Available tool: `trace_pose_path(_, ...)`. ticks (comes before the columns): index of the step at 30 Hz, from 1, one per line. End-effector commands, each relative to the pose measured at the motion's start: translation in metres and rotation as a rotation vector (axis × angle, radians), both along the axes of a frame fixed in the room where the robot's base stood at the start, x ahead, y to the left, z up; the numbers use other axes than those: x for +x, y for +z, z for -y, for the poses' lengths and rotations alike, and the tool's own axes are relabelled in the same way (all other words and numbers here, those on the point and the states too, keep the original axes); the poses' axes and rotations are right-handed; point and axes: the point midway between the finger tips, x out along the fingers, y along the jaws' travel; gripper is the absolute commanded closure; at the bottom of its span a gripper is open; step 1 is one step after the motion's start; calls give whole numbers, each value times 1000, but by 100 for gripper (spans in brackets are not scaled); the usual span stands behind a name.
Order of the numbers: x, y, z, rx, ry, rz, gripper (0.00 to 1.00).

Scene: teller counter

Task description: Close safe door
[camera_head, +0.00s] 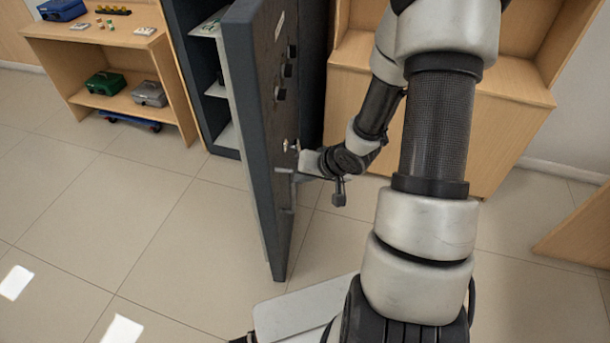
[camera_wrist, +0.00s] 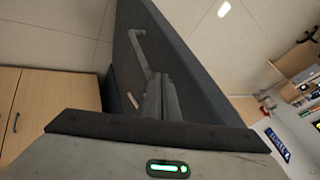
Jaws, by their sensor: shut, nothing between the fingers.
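The dark grey safe door (camera_head: 262,110) stands wide open in the head view, swung out toward me and seen nearly edge-on. Its outer face, with dials and a handle, is turned to the right. The safe body (camera_head: 178,30) is behind it, with its shelves showing to the left of the door. My gripper (camera_head: 298,176) is shut and empty, at the outer face of the door near the handle; I cannot tell whether it touches. In the wrist view the door (camera_wrist: 200,75) fills the upper middle, with a bar handle (camera_wrist: 138,48) beside my shut fingers (camera_wrist: 160,97).
A wooden shelf unit (camera_head: 160,75) with a green box (camera_head: 105,84) and a grey box (camera_head: 149,94) stands left of the safe. Wooden cabinets (camera_head: 505,110) stand to the right. The tiled floor (camera_head: 130,200) left of the door is clear.

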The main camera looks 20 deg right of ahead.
Motion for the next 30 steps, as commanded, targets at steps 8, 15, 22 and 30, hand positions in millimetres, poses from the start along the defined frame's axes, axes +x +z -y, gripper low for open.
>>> trace_pose_path(8, 30, -40, -24, -2, 7, 2, 100)
trace_pose_path(15, 41, -38, -46, -3, 3, 1, 100)
trace_pose_path(22, 42, -37, -49, -2, -1, 0, 100)
trace_pose_path(30, 43, -38, -51, -2, 0, 1, 100)
